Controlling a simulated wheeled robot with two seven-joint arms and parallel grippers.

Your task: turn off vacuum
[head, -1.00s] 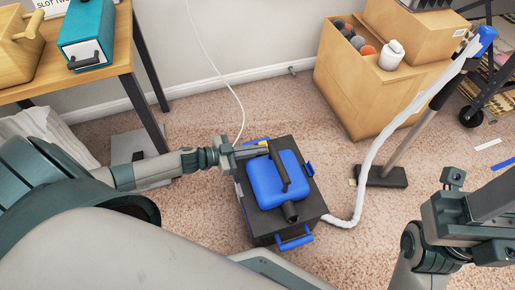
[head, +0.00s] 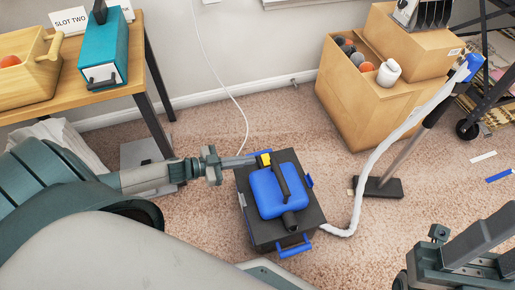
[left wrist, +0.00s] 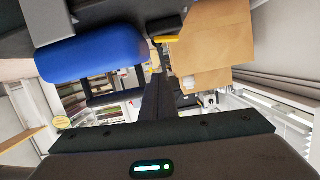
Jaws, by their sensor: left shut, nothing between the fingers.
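The vacuum is a dark box (head: 257,229) with a blue lid (head: 269,205), standing on the carpet. A small yellow switch (head: 265,159) sits at its back edge; it also shows in the left wrist view (left wrist: 167,39), near the blue lid (left wrist: 92,53). My left gripper (head: 252,161) is shut and empty, its fingertips just left of the yellow switch. I cannot tell whether they touch it, nor which way the switch is set. My right gripper (head: 478,244) is at the lower right, away from the vacuum; its jaws are unclear.
A white hose (head: 372,165) runs from the vacuum's right side up to a wand with a dark floor head (head: 379,188). A cardboard box (head: 349,105) stands behind it. A wooden table (head: 110,88) is at the left. A white cord (head: 217,75) hangs behind the vacuum.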

